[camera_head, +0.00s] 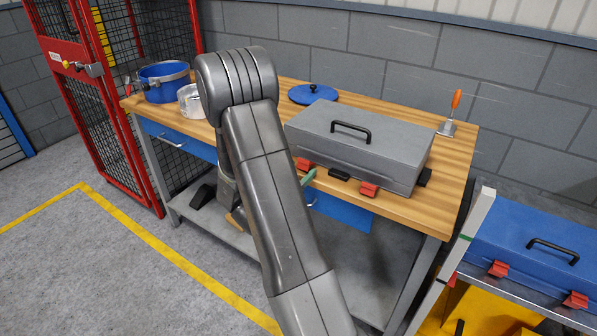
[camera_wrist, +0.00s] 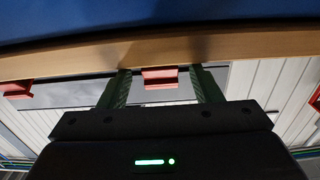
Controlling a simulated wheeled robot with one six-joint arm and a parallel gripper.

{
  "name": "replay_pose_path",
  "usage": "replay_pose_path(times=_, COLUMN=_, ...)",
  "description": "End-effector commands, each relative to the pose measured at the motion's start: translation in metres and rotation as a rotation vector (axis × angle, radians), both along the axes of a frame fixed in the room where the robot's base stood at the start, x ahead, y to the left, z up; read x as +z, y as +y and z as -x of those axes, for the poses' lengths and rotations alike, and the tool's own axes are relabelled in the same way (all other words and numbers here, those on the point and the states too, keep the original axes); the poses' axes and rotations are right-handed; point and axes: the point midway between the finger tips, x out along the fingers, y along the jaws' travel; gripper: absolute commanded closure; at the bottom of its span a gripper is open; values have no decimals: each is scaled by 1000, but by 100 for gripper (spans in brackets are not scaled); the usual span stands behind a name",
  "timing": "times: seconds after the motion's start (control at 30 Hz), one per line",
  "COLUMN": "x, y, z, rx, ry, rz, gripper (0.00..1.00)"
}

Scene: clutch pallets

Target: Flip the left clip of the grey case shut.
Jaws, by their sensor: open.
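The grey case (camera_head: 365,135) lies with its lid down on the wooden workbench, a black handle on top. Its left red clip (camera_head: 303,164) and right red clip (camera_head: 369,190) are on the front side and seem to jut outward. My gripper (camera_head: 309,177), mostly hidden behind my arm, is at the front of the case just below the left clip. In the wrist view, which is upside down, my gripper (camera_wrist: 161,84) is open, with the left clip (camera_wrist: 160,78) showing between its green fingers. Contact cannot be told. The right clip (camera_wrist: 17,88) is at the left edge there.
The bench's wooden edge (camera_wrist: 70,62) runs close by my fingers. On the bench (camera_head: 452,180) are a blue pot (camera_head: 163,83), a metal pot (camera_head: 190,99), a blue lid (camera_head: 313,95) and an orange-handled tool (camera_head: 451,115). A blue case (camera_head: 540,235) stands on a rack at right.

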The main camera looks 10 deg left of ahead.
Motion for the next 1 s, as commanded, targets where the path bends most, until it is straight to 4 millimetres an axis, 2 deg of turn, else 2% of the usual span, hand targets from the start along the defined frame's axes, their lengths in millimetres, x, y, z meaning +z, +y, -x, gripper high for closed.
replay_pose_path(times=0.1, x=0, y=0, z=0, rx=0, ry=0, rz=0, gripper=42)
replay_pose_path(times=0.13, x=0, y=0, z=0, rx=0, ry=0, rz=0, gripper=46)
replay_pose_path(times=0.33, x=0, y=0, z=0, rx=0, ry=0, rz=0, gripper=85)
replay_pose_path(times=0.37, x=0, y=0, z=0, rx=0, ry=0, rz=0, gripper=87)
replay_pose_path(times=0.67, x=5, y=0, z=0, rx=-1, ry=26, rz=-10, gripper=87)
replay_pose_path(times=1.0, x=20, y=-1, z=-1, rx=-1, ry=173, rz=-63, gripper=87)
